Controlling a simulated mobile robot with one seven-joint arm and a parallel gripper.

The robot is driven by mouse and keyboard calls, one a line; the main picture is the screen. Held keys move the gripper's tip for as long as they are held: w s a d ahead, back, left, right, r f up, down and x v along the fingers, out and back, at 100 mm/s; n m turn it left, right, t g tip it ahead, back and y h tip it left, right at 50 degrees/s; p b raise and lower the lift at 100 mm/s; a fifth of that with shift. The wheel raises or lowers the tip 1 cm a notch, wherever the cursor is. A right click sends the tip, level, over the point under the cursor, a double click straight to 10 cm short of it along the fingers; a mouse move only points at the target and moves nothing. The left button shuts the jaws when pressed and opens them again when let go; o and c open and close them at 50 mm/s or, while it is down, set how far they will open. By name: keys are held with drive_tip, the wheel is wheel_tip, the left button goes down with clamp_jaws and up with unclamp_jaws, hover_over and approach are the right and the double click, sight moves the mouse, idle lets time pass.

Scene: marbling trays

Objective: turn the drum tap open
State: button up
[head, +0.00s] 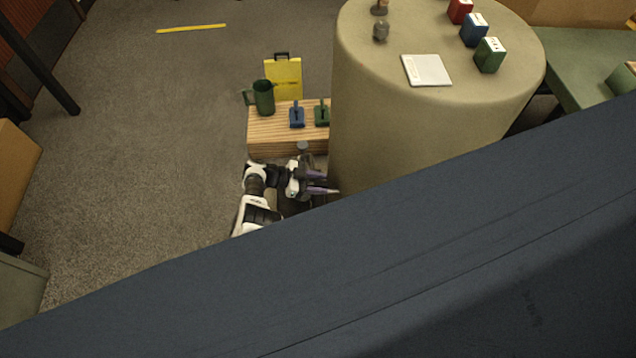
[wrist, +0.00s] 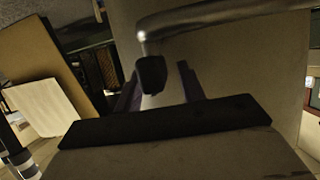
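In the wrist view a shiny metal pipe or bar (wrist: 215,18) bends down at its left end, with a dark rounded piece (wrist: 151,73) below the bend. They look like the tap, though I cannot tell which part turns. My gripper (head: 330,186) has its purple fingers apart, beside the large beige cylinder (head: 400,135) in the head view. In the wrist view the fingers of my gripper (wrist: 159,82) show on either side of the dark piece. I cannot tell whether they touch it. The tap is not clearly visible in the head view.
A dark blue surface (head: 400,270) fills the front.

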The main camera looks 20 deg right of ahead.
drive_tip(key=shift+a, duration=0.15)
drive_tip(key=v, duration=1.3)
drive_tip(key=shift+a+r, duration=0.15)
drive_tip(key=shift+a, duration=0.15)
drive_tip(key=shift+w, duration=0.1)
